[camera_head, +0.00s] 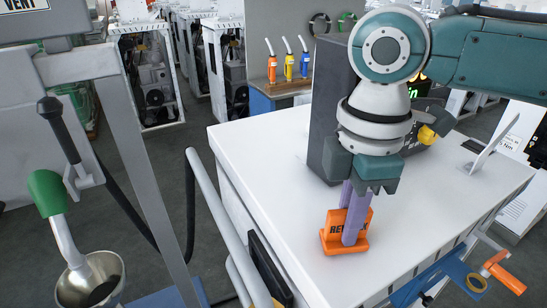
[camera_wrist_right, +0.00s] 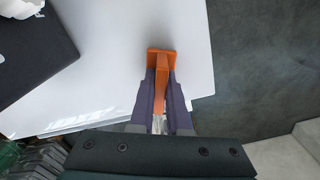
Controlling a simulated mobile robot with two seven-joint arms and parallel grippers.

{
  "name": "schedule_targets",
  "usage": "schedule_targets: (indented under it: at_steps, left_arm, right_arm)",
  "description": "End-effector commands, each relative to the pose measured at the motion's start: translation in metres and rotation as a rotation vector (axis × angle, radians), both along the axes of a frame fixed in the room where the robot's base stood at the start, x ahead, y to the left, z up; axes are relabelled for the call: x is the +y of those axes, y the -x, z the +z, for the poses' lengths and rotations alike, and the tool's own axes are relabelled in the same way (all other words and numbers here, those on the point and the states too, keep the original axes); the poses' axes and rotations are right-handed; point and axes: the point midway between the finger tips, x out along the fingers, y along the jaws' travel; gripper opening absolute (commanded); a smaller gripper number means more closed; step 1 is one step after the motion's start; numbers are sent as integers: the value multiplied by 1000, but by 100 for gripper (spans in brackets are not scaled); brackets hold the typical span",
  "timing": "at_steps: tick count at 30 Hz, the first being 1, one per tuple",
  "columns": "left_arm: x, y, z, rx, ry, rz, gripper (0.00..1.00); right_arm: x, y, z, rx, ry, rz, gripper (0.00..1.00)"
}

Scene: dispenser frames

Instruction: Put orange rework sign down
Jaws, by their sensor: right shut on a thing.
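The orange rework sign (camera_head: 334,238) is upright on the white top of the cabinet (camera_head: 270,160), near its front edge. Its base appears to rest on the surface. Dark lettering shows on its face, partly hidden by a finger. My right gripper (camera_head: 352,238) comes down from above, its purple fingers shut on the sign. In the right wrist view the sign (camera_wrist_right: 161,62) sits between the two fingers (camera_wrist_right: 162,95), over the white top. My left gripper is not in view.
A dark grey box (camera_head: 326,110) stands on the white top behind my right gripper. A tilted panel (camera_head: 492,142) stands at the right. The white top is clear left of the sign.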

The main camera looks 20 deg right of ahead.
Motion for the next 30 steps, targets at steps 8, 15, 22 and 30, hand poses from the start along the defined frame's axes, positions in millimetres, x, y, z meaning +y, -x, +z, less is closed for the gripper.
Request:
schedule_targets:
  at_steps: [8, 15, 22, 30]
  left_arm:
    - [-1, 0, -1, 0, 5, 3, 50]
    - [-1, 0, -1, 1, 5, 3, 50]
    - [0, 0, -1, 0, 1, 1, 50]
    - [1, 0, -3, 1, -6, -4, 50]
  right_arm:
    - [0, 0, -3, 0, 0, 0, 0]
    - [0, 0, -2, 0, 0, 0, 41]
    - [0, 0, -2, 0, 0, 0, 44]
    - [0, -2, 25, -5, -3, 1, 44]
